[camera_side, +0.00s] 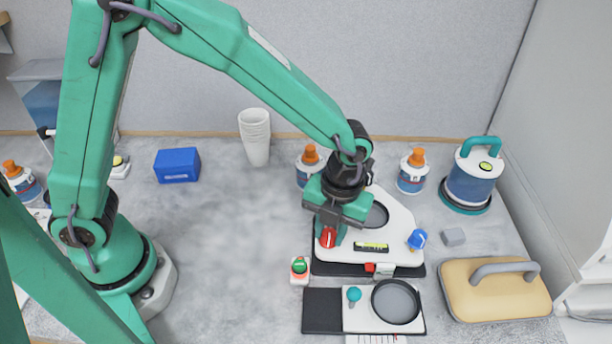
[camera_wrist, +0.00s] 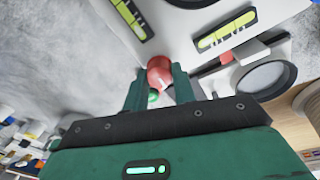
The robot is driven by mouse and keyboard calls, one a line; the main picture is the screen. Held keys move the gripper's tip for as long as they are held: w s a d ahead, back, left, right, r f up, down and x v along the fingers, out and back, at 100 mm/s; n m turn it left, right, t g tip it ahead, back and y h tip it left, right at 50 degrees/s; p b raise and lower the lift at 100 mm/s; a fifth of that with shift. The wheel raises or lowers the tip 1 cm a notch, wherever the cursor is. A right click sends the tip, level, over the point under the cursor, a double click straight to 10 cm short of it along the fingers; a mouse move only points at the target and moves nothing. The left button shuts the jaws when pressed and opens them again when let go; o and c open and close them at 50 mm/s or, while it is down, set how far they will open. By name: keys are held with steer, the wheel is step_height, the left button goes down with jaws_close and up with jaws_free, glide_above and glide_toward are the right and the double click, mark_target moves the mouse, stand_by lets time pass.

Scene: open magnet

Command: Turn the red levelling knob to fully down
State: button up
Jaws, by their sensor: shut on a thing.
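The red levelling knob (camera_side: 327,238) sits at the left corner of a white device (camera_side: 398,212) on a dark base. My gripper (camera_side: 333,228) is over that corner with its fingers at the knob. In the wrist view the red knob (camera_wrist: 160,71) shows between the two green fingertips of my gripper (camera_wrist: 158,84), which are shut on it. A yellow-green level vial (camera_side: 371,247) lies on the front of the device, and two vials show in the wrist view, one of them at the right (camera_wrist: 226,30). The knob's pointer direction is too small to read surely.
A blue knob (camera_side: 417,239) is at the device's right corner. A green button on a white box (camera_side: 300,269) stands close at the left front. A white unit with a round dish (camera_side: 397,301) lies in front. A tan handled block (camera_side: 494,289) is at right.

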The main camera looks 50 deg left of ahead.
mark_target(333, 234)
steer(key=shift+s+m, duration=0.25)
steer(key=shift+m, duration=1.45)
steer(key=shift+f, duration=0.1)
steer(key=o, duration=1)
steer(key=shift+w, duration=0.1)
steer(key=shift+w+r, duration=0.1)
steer(key=shift+r, duration=0.35)
steer(key=shift+w+d+r, duration=0.1)
steer(key=shift+w+r, duration=0.05)
steer(key=shift+r, duration=1.6)
steer(key=shift+w+d+r, duration=0.1)
steer(key=shift+r, duration=1.6)
